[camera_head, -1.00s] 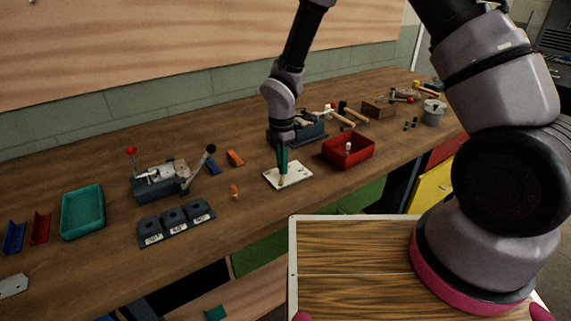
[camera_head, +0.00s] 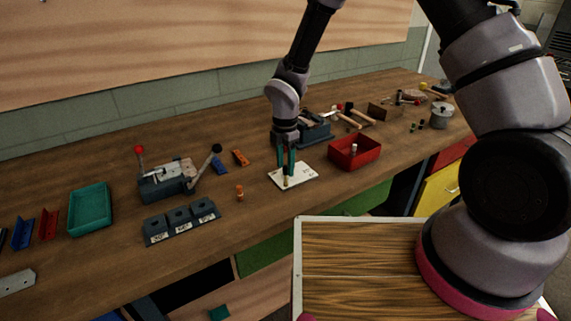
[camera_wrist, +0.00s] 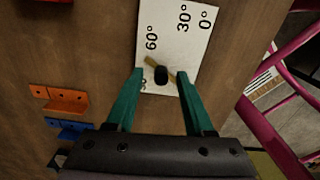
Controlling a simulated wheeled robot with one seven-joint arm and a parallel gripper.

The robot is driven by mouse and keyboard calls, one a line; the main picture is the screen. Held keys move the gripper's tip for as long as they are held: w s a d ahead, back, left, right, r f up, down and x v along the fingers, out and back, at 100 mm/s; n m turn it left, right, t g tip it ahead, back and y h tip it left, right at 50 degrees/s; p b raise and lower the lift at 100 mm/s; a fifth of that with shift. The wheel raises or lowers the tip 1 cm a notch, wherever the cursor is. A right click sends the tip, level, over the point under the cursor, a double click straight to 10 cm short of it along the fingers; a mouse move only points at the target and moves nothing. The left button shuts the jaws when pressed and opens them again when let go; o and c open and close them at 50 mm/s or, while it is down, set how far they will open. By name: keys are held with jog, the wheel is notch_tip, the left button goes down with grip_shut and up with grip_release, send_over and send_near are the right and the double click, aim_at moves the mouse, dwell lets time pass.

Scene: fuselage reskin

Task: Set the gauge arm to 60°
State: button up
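The gauge plate (camera_head: 306,173) is a white rectangle lying on the workbench, and it also shows in the wrist view (camera_wrist: 178,35). Its printed marks read 60°, 30° and 0°, with another mark partly hidden by a finger. The gauge arm (camera_wrist: 151,62) is a short brass-coloured bar with a black knob (camera_wrist: 161,75). Its upper-left end lies below the 60° mark in the wrist view. My gripper (camera_wrist: 160,74) has two teal fingers spread over the plate, one on each side of the knob, with visible gaps. It also shows in the head view (camera_head: 287,172).
A red bin (camera_head: 355,153) stands right of the plate. A dark fixture (camera_head: 312,133) is behind it. A toggle clamp (camera_head: 168,180), labelled dark blocks (camera_head: 180,220) and a teal tray (camera_head: 90,208) are to the left. Orange (camera_wrist: 62,100) and blue brackets (camera_wrist: 66,127) lie near the plate.

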aim_at(285, 167)
notch_tip(285, 167, up, 11)
dwell(0.7)
jog(key=shift+f, duration=0.1)
jog(key=d+r+m+t, duration=0.3)
jog(key=d+r+m, duration=1)
jog(key=d+r, duration=0.45)
jog(key=s+d+r+m+t+y, duration=0.1)
jog(key=s+d+r+m+t, duration=0.1)
jog(key=s+d+r+m, duration=0.3)
jog(key=s+d+r+m+t+y, duration=0.1)
jog(key=s+d+r+m+t, duration=0.1)
jog(key=s+d+r+m, duration=0.3)
jog(key=s+r+m, duration=0.3)
jog(key=s+m, duration=0.2)
jog(key=m, duration=0.1)
jog(key=shift+m, duration=0.4)
